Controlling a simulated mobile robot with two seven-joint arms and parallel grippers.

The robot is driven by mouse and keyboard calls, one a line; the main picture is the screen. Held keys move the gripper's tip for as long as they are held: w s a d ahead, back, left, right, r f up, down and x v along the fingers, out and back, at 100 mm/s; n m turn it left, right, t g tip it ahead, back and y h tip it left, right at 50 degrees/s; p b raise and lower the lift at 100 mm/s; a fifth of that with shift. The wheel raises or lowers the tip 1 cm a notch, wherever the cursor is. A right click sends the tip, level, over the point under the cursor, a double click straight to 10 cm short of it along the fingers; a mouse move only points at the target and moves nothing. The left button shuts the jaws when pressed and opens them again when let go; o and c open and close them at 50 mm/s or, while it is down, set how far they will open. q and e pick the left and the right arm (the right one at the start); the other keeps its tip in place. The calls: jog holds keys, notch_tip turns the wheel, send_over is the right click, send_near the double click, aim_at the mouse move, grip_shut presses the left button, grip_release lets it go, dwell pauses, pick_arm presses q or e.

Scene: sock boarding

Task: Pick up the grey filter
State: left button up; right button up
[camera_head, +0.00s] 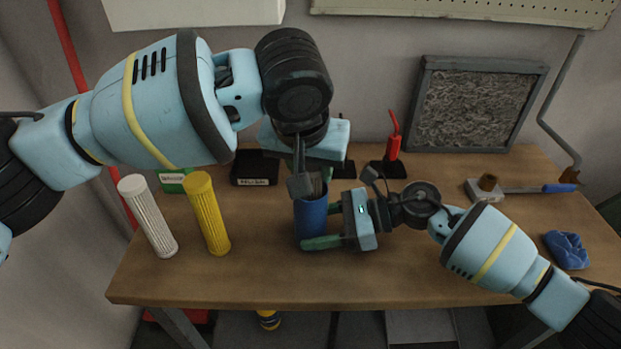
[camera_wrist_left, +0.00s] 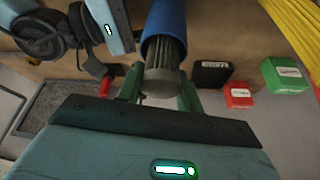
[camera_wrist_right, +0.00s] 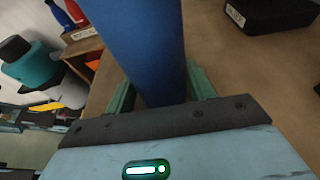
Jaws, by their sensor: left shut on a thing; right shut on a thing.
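The grey filter (camera_wrist_left: 168,55) is a ribbed cylinder with its upper end sticking out of a blue sleeve (camera_head: 311,222). A little of the filter (camera_head: 315,186) shows in the head view; the rest is hidden inside the sleeve. My left gripper (camera_wrist_left: 160,88) is above the sleeve and shut on the filter's exposed end, one finger on each side. My right gripper (camera_head: 318,228) comes from the right and is shut around the blue sleeve, which stands about upright. The sleeve also fills the middle of the right wrist view (camera_wrist_right: 140,45).
A white ribbed cylinder (camera_head: 148,216) and a yellow one (camera_head: 207,214) stand on the table's left. A red bottle (camera_head: 393,146) and a grey framed panel (camera_head: 473,105) are at the back. A blue cloth (camera_head: 567,250) lies right. The table's front strip (camera_head: 250,280) is clear.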

pick_arm(q)
notch_tip(320, 180, up, 18)
jog(key=shift+f, duration=0.25)
pick_arm(e)
jog(key=o, duration=0.8)
jog(key=shift+o, duration=0.2)
jog(key=shift+d, duration=0.1)
jog(key=v, duration=1.2)
jog(key=shift+r, duration=0.15)
